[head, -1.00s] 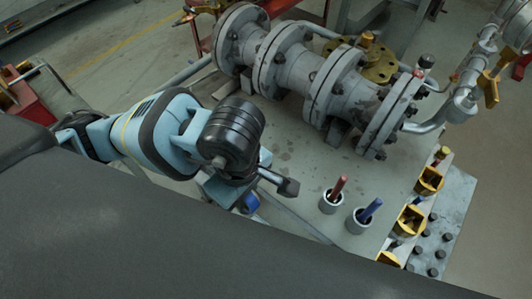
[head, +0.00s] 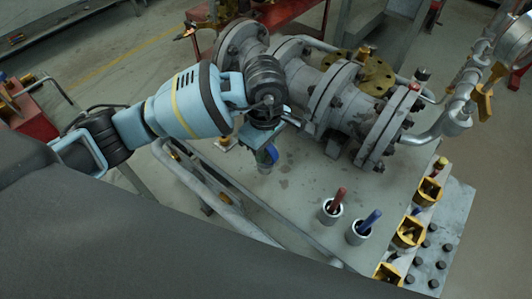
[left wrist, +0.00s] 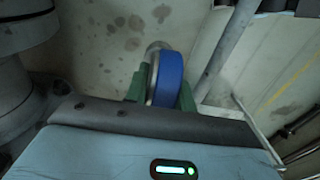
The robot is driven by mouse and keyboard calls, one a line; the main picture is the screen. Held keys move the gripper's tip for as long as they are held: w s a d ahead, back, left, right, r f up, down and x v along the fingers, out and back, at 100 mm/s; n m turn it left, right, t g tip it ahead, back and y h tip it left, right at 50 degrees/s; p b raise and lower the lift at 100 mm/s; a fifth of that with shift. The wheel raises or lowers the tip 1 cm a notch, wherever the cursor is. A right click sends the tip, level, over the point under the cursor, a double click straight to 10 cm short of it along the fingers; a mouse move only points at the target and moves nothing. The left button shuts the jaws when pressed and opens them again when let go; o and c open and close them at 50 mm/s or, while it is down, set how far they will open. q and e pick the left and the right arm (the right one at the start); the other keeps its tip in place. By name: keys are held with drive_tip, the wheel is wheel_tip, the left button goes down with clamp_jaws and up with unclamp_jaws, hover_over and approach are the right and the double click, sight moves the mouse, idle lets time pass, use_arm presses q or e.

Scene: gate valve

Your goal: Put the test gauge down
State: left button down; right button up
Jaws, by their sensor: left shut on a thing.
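The test gauge shows as a blue round body in the left wrist view (left wrist: 168,80), with a grey metal edge on one side. My left gripper (left wrist: 162,88) is shut on it, with a green finger on each side. In the head view the gauge (head: 271,154) is a small blue patch at the gripper (head: 265,160), mostly hidden by the wrist. It is over the grey bench top (head: 290,190), left of the flanged pipe. I cannot tell whether it touches the bench. My right gripper is not in view.
The flanged grey valve assembly (head: 345,100) stands close on the right. Two white cups hold a red-handled tool (head: 339,199) and a blue-handled tool (head: 369,221). Yellow brackets (head: 409,233) line the bench's right side. Bare bench lies between gripper and cups.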

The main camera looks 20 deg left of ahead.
sight(266, 156)
use_arm(q)
drive_tip(key=shift+w, duration=0.1)
drive_tip(key=shift+w, duration=0.3)
wheel_tip(266, 156, down, 3)
drive_tip(key=shift+f, duration=0.45)
drive_tip(key=c, duration=1.2)
unclamp_jaws()
drive_tip(key=shift+o, duration=0.2)
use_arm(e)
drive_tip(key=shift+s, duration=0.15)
